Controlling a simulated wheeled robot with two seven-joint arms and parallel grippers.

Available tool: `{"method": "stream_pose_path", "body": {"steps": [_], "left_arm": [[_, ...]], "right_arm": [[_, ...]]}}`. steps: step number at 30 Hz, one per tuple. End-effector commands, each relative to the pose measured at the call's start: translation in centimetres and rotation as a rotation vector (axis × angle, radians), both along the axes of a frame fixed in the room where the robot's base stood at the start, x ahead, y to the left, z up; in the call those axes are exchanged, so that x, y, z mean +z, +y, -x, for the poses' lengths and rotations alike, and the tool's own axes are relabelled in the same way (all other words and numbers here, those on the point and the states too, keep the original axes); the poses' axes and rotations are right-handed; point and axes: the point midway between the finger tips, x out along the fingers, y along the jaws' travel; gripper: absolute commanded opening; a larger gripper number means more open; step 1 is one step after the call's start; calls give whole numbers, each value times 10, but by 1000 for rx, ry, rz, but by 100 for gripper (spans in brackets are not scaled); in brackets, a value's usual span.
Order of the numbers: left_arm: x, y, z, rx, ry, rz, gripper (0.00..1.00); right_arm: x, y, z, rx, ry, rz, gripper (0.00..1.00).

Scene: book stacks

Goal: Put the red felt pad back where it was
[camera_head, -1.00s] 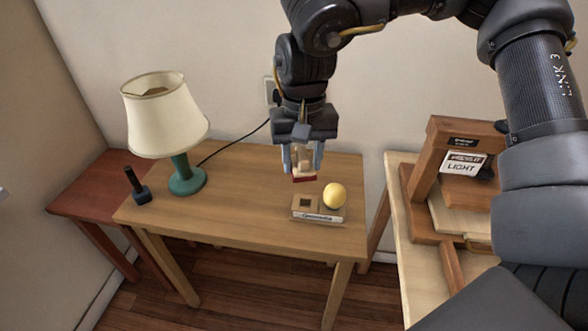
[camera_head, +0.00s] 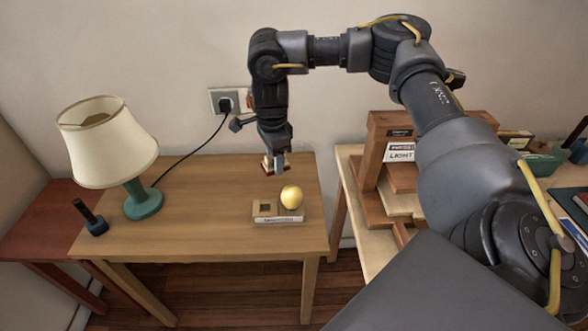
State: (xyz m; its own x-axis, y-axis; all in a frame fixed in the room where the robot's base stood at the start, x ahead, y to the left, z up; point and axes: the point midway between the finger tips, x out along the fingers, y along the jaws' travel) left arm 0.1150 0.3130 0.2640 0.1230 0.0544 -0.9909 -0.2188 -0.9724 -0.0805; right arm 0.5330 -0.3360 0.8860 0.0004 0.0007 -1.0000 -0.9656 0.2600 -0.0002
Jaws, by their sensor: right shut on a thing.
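The red felt pad (camera_head: 267,168) is a small red piece with a pale wooden-looking part above it. My right gripper (camera_head: 275,164) is shut on it, over the back right of the wooden table (camera_head: 200,220). One finger hides part of the piece, and I cannot tell whether it touches the tabletop. In front of it stands a small labelled wooden holder (camera_head: 265,212) with a dark square recess on its left, which looks empty. A yellow ball (camera_head: 291,197) sits on the holder's right part. My left gripper is not in view.
A lamp with a teal base (camera_head: 143,202) and a dark blue upright tool (camera_head: 92,218) stand at the left. A cord runs to the wall socket (camera_head: 228,101). A wooden stand (camera_head: 371,160) is on the right table. The middle of the wooden table is clear.

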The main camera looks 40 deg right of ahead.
Motion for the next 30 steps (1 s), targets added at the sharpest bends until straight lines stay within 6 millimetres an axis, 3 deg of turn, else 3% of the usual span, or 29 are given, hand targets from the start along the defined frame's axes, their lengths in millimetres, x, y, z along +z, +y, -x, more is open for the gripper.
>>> {"method": "stream_pose_path", "body": {"steps": [5, 14, 18, 24, 30], "left_arm": [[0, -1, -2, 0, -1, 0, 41], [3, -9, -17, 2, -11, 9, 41], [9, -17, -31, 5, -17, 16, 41], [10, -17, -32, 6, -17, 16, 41], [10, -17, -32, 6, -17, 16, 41]], "right_arm": [[-9, -17, -9, -5, 1, 0, 22], [-45, -83, -46, -5, 2, 0, 22], [-72, -100, -56, 0, 4, 1, 22], [-91, -115, -65, 4, 1, 1, 22], [-94, -117, -66, 6, 1, 0, 22]]}}
